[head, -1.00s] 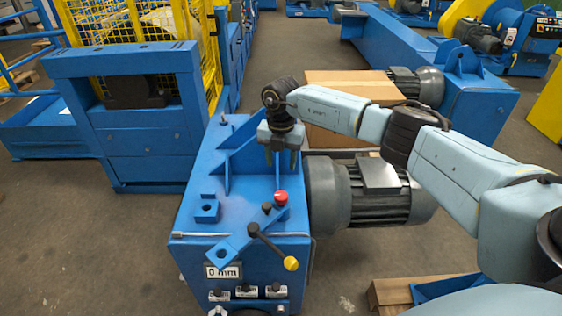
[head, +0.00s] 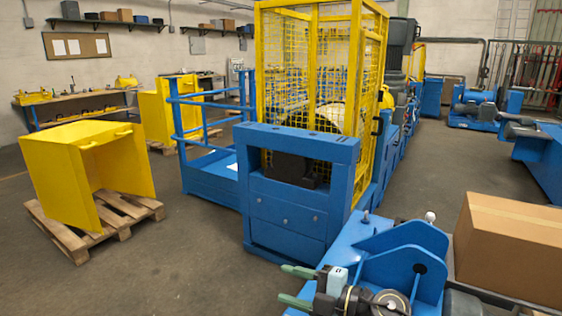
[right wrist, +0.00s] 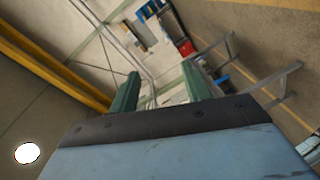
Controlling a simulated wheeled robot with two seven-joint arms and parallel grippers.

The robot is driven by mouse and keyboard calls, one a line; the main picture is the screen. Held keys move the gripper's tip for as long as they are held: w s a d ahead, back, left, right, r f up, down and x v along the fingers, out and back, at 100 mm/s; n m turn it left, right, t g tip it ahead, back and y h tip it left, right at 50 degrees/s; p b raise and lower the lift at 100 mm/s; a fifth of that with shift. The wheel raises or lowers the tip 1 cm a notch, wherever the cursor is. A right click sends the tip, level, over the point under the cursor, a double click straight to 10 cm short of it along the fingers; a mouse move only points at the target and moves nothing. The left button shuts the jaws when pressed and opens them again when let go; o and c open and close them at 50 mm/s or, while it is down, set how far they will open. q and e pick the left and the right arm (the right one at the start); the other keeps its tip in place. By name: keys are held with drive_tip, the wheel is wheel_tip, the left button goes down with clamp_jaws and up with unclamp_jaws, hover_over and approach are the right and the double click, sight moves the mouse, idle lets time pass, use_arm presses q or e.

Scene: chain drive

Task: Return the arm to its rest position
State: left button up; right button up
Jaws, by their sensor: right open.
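My right gripper (head: 283,283) is at the bottom edge of the head view, in front of the blue chain drive machine (head: 400,237). Its two green fingers point to the left and stand apart with nothing between them. In the right wrist view the same open fingers (right wrist: 160,70) show against a tilted view of the hall, with no object in the gap. Most of my right arm is out of the head view. My left gripper is not in view.
A blue housing (head: 290,218) with a yellow mesh guard (head: 300,70) stands behind the gripper. A cardboard box (head: 515,245) lies at the right. A yellow cover (head: 85,165) sits on a wooden pallet (head: 70,240) at the left. The floor left of the gripper is open.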

wheel_tip(320, 180, up, 4)
drive_tip(key=d+m+t+h, duration=0.2)
drive_tip(key=m+t, duration=0.5)
drive_tip(key=s+d+f+m+h, duration=0.3)
drive_tip(key=d+m+h, duration=0.3)
drive_tip(key=m, duration=0.1)
drive_tip(key=s+d+f+m+h, duration=0.3)
drive_tip(key=d+f+m+h, duration=0.1)
drive_tip(key=d+m+h, duration=0.25)
drive_tip(key=s+d+f+m+g, duration=0.2)
drive_tip(key=s+f+g, duration=0.35)
drive_tip(key=s, duration=0.65)
drive_tip(key=s+d+f+m+g, duration=0.25)
drive_tip(key=s+f+g, duration=0.3)
drive_tip(key=s, duration=0.65)
wheel_tip(320, 180, down, 26)
drive_tip(key=s+d+n+g, duration=0.1)
drive_tip(key=s+d+g, duration=0.1)
drive_tip(key=s, duration=0.1)
drive_tip(key=s+d+f, duration=0.2)
drive_tip(key=s+f, duration=0.4)
drive_tip(key=s, duration=0.1)
drive_tip(key=s+d+f+h, duration=0.1)
drive_tip(key=s+d+f, duration=0.1)
drive_tip(key=s+f, duration=0.5)
drive_tip(key=shift+s+d+f+n+g, duration=0.3)
drive_tip(key=shift+s+d+g, duration=0.1)
drive_tip(key=shift+s, duration=0.2)
